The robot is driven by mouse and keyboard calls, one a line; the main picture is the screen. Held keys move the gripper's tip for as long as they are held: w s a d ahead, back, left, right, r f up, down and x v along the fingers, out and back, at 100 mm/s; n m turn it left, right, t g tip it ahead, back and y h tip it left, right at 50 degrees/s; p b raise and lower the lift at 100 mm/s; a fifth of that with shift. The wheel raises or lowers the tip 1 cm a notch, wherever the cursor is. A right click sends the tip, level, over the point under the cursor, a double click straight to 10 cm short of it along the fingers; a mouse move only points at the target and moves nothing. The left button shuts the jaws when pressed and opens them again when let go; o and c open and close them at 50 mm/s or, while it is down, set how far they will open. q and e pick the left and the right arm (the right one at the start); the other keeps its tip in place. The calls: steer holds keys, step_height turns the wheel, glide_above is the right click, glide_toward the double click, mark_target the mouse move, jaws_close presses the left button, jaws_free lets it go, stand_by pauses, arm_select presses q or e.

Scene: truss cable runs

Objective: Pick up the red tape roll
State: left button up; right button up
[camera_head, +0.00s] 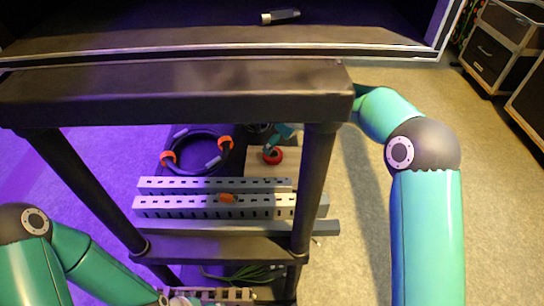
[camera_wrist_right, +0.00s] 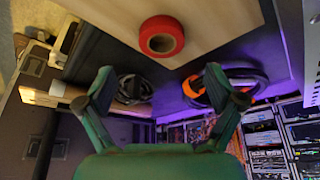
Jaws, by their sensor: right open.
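The red tape roll (camera_head: 272,156) lies on a light board inside the dark frame, partly covered by my right gripper in the head view. In the right wrist view the roll (camera_wrist_right: 162,25) is a red ring with a pale core, beyond the fingertips and roughly centred between them. My right gripper (camera_wrist_right: 159,85) is open and empty, its two fingers spread wide and apart from the roll. In the head view the right gripper (camera_head: 284,136) shows small beside the roll, and the frame hides much of its arm.
A coiled black cable with orange ends (camera_head: 232,145) lies left of the roll. Slotted grey cable ducts (camera_head: 215,205) with an orange piece (camera_head: 228,198) lie nearer. A thick dark beam (camera_head: 180,92) and posts (camera_head: 317,180) surround this space. Open floor (camera_head: 350,230) lies to the right.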

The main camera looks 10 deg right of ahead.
mark_target(273, 154)
steer(key=shift+w+a+f, duration=0.25)
steer(key=shift+f, duration=0.4)
steer(key=x, duration=0.2)
steer(key=b+x, duration=0.1)
steer(key=x, duration=0.2)
steer(key=shift+s+f, duration=0.15)
steer(key=shift+s, duration=0.05)
steer(key=c, duration=1.1)
